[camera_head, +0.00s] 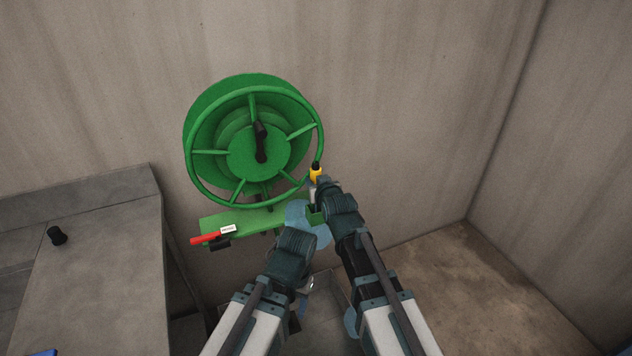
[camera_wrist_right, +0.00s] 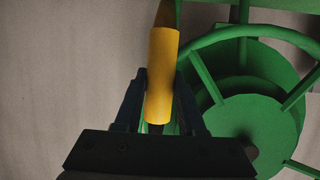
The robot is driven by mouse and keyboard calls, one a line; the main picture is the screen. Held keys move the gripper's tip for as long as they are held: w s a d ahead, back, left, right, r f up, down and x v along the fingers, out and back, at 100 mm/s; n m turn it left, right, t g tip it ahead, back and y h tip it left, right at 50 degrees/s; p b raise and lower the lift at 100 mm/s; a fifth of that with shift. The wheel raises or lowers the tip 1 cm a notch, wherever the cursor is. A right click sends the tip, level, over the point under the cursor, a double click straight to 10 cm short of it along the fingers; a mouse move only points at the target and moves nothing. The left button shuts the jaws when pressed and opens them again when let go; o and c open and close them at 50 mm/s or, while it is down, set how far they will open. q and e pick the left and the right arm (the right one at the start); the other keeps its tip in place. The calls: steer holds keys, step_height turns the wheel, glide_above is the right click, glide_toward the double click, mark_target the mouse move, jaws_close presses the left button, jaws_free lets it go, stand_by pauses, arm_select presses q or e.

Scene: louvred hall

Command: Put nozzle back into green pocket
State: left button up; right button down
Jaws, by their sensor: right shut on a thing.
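The yellow nozzle (camera_head: 316,174) is at the lower right of the green reel's rim. My right gripper (camera_head: 316,188) is shut on it. In the right wrist view the nozzle (camera_wrist_right: 162,75) stands nearly upright between the two fingers (camera_wrist_right: 158,105), its darker end at the top edge. A small green part (camera_head: 316,217) shows beside my right gripper, at the right end of the green bracket; my arms cover much of it, and I cannot tell whether it is the pocket. My left gripper (camera_head: 304,215) is close below the right one; its fingers are not clear.
The green reel (camera_head: 208,165) with a black crank (camera_head: 261,145) is on the wall. Floor at right is clear.

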steer(key=shift+f, duration=0.25)
steer(key=shift+f+b, duration=2.95)
steer(key=shift+b, duration=0.25)
steer(key=shift+c, duration=2.1)
jaws_free()
steer(key=s+d+r+p, duration=0.1)
steer(key=s+r+p, duration=0.2)
steer(key=r+p, duration=0.3)
steer(key=shift+s, duration=0.4)
